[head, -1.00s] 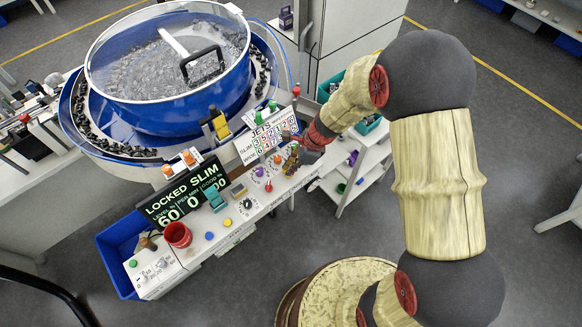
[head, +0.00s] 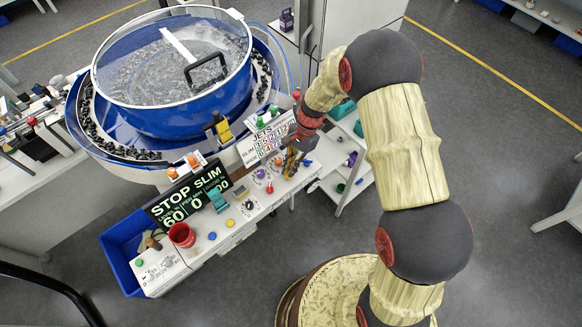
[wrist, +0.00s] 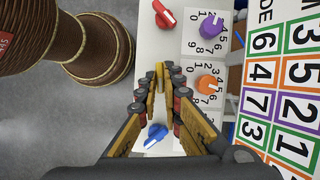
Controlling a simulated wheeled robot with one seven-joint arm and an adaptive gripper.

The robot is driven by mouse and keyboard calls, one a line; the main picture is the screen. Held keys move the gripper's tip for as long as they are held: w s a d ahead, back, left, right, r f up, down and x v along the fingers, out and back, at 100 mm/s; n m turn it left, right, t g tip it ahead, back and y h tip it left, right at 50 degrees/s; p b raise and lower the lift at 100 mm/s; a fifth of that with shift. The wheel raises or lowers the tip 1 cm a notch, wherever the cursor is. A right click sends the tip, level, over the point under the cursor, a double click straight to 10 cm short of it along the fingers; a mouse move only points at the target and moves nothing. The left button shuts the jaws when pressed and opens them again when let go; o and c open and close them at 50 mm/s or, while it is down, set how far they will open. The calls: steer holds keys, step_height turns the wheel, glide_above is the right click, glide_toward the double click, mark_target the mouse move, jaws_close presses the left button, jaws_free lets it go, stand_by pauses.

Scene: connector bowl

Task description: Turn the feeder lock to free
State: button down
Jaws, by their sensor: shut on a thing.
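The feeder's control panel (head: 215,232) stands in front of the blue bowl (head: 185,115). Its display (head: 190,197) reads "STOP SLIM". My gripper (head: 290,168) is low over the right end of the panel. In the wrist view my gripper (wrist: 160,76) is shut on a small yellowish piece, which appears to be the feeder lock's handle. The fingers hide most of it, and its mark is not readable. A red knob (wrist: 164,14) and a blue knob (wrist: 157,132) lie on either side of the fingertips.
A purple knob (wrist: 211,26) and an orange knob (wrist: 207,84) with number dials sit close to the fingers. The jets board (wrist: 285,85) stands beside them. Open floor lies in front.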

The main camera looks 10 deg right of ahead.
steer(key=n, duration=0.2)
steer(key=n+h, duration=0.1)
steer(key=shift+w+a+n+g+p, duration=0.15)
steer(key=shift+n+g+p, duration=0.15)
steer(key=shift+n+g, duration=0.1)
steer(key=shift+a+n+g+h, duration=0.15)
steer(key=shift+n+h, duration=0.25)
steer(key=shift+n, duration=0.55)
steer(key=shift+d+n+g+h, duration=0.15)
steer(key=shift+n+h, duration=0.25)
steer(key=shift+n, duration=0.55)
steer(key=shift+a, duration=0.1)
steer(key=c, duration=2)
jaws_free()
steer(key=shift+o, duration=0.2)
steer(key=shift+r, duration=0.1)
steer(key=a+v, duration=0.1)
steer(key=v, duration=1)
steer(key=shift+w+d+r, duration=0.25)
steer(key=shift+d+r, duration=0.1)
steer(key=shift+d, duration=0.1)
